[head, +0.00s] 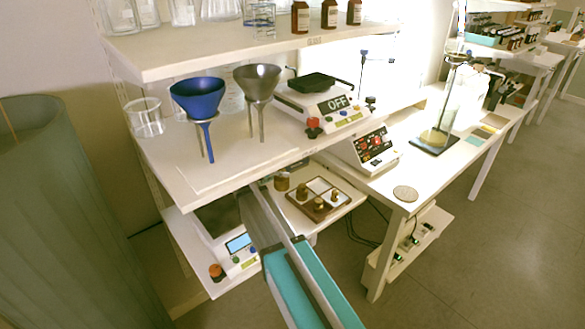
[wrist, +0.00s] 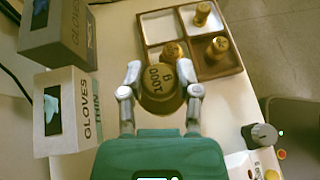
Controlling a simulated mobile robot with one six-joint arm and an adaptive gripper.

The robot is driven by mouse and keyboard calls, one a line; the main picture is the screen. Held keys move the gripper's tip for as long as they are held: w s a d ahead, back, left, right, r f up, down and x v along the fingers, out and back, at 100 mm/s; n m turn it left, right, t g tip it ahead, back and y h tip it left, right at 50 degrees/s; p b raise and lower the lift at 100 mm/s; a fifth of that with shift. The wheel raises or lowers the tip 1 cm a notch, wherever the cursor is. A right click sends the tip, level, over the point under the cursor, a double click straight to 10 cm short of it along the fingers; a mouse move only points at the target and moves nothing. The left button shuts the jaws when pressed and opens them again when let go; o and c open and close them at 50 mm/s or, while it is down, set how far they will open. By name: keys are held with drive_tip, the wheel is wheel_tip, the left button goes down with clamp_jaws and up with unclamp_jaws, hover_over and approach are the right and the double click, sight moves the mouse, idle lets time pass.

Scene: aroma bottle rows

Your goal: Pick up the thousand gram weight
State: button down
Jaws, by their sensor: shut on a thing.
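The thousand gram weight (wrist: 160,82) is a brass cylinder. Its lettering is upside down in the wrist view and reads about "1000 g". My gripper (wrist: 162,90) is shut on it, with one finger on each side. The weight (head: 282,182) shows small in the head view, beside the brown tray on the low shelf, past the end of my arm. My fingers are mostly hidden there. I cannot tell whether its base touches the shelf.
The brown tray (wrist: 158,28) with white compartments holds several smaller brass weights. Two glove boxes (wrist: 62,112) (wrist: 58,35) stand left in the wrist view. A balance (head: 235,250) is on the low shelf. Blue (head: 198,97) and grey (head: 258,82) funnels stand on the shelf above.

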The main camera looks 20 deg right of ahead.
drive_tip(key=shift+s+a, duration=0.2)
drive_tip(key=shift+a, duration=1)
drive_tip(key=shift+s, duration=0.1)
